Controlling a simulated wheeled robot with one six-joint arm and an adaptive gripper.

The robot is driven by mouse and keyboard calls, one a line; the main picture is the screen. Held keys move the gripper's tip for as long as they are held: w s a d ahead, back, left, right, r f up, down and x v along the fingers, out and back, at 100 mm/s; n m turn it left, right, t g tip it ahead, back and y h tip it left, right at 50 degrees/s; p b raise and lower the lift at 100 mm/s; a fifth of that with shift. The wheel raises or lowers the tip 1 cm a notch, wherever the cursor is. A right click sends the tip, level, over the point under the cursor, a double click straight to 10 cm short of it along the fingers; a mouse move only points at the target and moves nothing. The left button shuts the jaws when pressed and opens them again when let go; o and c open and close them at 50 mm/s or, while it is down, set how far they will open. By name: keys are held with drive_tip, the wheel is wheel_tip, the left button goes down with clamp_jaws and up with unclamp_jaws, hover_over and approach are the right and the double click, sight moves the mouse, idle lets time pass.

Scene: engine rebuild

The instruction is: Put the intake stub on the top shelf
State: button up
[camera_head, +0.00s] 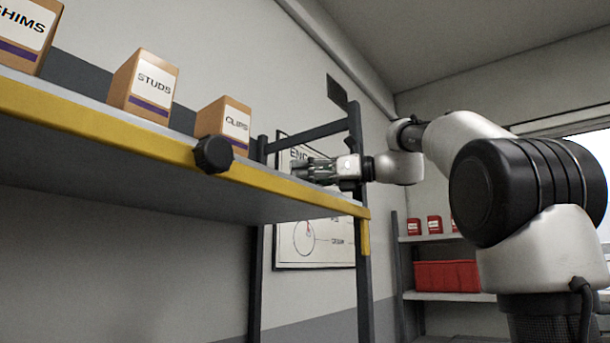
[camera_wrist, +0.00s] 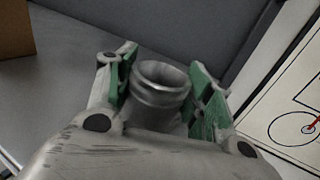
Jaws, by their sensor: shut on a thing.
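The intake stub (camera_wrist: 160,92) is a grey metal tube with an open, ringed end. In the wrist view it sits between the green-padded fingers of my gripper (camera_wrist: 163,95), which is shut on it. In the head view my gripper (camera_head: 312,170) reaches in from the right, over the right end of the top shelf (camera_head: 130,128), which has a yellow front edge. The stub is hard to make out there. In the wrist view a grey shelf surface (camera_wrist: 60,75) lies behind the gripper; I cannot tell whether the stub touches it.
Boxes marked SHIMS (camera_head: 28,32), STUDS (camera_head: 145,85) and CLIPS (camera_head: 225,124) stand on the shelf to the left. A black knob (camera_head: 213,154) is at the front edge. Dark uprights (camera_head: 362,225) frame the right end. A wall poster (camera_head: 315,243) hangs behind.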

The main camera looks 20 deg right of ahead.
drive_tip(key=o, duration=1.3)
drive_tip(key=shift+f, duration=0.1)
drive_tip(key=shift+o, duration=0.2)
drive_tip(key=shift+r, duration=0.2)
drive_tip(key=v, duration=1.2)
drive_tip(key=shift+f, duration=0.1)
